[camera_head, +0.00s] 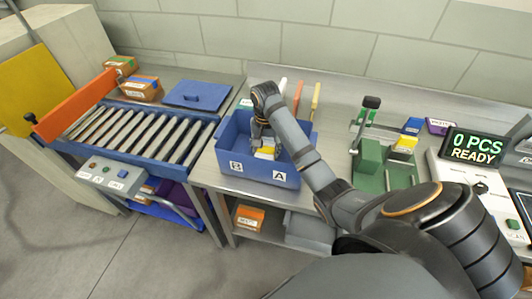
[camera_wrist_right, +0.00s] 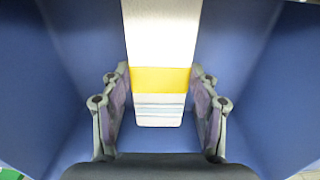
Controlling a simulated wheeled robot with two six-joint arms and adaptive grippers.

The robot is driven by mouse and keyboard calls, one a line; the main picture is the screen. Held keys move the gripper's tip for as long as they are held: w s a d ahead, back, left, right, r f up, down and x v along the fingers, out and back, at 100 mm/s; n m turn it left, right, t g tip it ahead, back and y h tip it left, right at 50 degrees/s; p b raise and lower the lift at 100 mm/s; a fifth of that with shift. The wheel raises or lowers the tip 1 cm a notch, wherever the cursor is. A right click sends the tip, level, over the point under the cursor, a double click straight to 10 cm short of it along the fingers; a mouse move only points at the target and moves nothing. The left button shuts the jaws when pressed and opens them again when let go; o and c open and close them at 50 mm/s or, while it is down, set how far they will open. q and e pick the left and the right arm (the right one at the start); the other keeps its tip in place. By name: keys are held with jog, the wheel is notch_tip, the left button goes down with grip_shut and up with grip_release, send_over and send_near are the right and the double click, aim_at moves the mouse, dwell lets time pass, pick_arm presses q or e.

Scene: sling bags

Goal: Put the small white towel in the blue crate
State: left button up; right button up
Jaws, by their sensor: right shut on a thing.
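The blue crate (camera_head: 271,170) stands on the metal bench, with an "A" label on its front. My right gripper (camera_head: 262,150) reaches down inside it. In the right wrist view, the gripper (camera_wrist_right: 160,112) has its two fingers on either side of a small white towel (camera_wrist_right: 160,85) with a yellow band and pale grey-blue stripes. The gripper is shut on the towel. In the head view, only part of the towel (camera_head: 266,152) shows below the gripper. The crate's blue walls (camera_wrist_right: 265,60) surround it in the wrist view. I cannot tell whether the towel touches the crate floor. My left gripper is not in view.
A roller conveyor (camera_head: 145,130) with an orange bar lies left of the bench. A display (camera_head: 473,147) reads "0 PCS READY". Upright coloured bars stand behind the crate.

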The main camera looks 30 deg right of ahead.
aim_at(266, 152)
jog(key=shift+s+a+r, duration=0.1)
jog(key=shift+s, duration=0.05)
jog(key=o, duration=1.3)
notch_tip(266, 152, up, 12)
jog(key=p, duration=1.1)
jog(key=shift+p, duration=0.4)
